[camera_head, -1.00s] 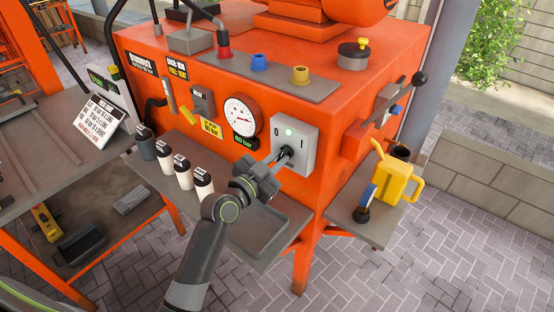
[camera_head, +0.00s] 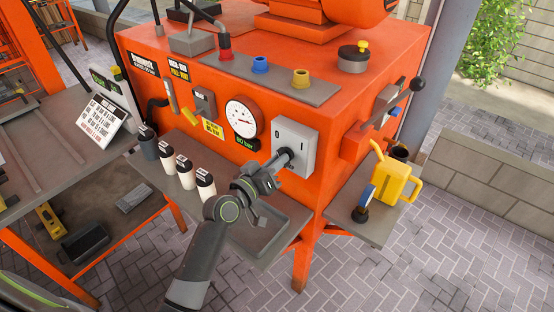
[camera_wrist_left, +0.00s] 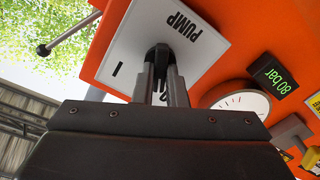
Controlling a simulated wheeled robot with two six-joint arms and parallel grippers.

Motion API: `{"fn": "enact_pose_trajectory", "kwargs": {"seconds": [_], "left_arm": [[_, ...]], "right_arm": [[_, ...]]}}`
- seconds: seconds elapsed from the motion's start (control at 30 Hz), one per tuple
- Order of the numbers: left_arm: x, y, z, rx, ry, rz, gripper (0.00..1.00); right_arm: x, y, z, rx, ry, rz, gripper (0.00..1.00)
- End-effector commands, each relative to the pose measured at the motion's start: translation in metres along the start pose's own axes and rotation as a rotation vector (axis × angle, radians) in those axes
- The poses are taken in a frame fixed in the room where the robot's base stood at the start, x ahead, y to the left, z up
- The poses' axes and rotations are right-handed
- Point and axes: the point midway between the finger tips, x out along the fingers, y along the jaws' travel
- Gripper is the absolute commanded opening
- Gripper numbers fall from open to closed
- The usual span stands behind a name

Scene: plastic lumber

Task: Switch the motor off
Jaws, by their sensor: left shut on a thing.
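The grey switch box (camera_head: 303,142) is on the front of the orange machine, near its right corner. It carries the marks 0 and I, and its lamp looks unlit. My left gripper (camera_head: 282,160) reaches the box from the front left. Its fingers are shut on the dark switch knob (camera_wrist_left: 159,56), which they largely cover. The knob's exact pointing is hard to tell. My right gripper is not in view.
A round gauge (camera_head: 242,117) and an 80 bar display (camera_head: 247,143) are left of the box. Several white-and-black bottles (camera_head: 185,172) stand below left, by a grey tray (camera_head: 265,238). A yellow can (camera_head: 394,178) stands on the right shelf. A black-knobbed lever (camera_head: 417,82) sticks out at right.

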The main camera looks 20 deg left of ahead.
Motion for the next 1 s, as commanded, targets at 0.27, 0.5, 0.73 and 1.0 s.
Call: {"fn": "enact_pose_trajectory", "kwargs": {"seconds": [0.27, 0.5, 0.73, 1.0], "left_arm": [[-0.0002, -0.0005, 0.0002, -0.099, -0.001, -0.001, 0.00], [-0.0001, -0.0007, 0.0006, -0.122, -0.001, -0.001, 0.00], [-0.0001, -0.0007, 0.0006, -0.123, -0.001, 0.000, 0.00], [-0.0001, -0.0006, 0.0005, -0.122, -0.001, 0.000, 0.34]], "right_arm": [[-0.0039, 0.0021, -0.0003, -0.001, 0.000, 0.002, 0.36], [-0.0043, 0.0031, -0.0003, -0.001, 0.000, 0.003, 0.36], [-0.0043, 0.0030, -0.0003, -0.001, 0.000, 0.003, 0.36], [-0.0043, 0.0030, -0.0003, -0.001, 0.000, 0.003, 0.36]]}}
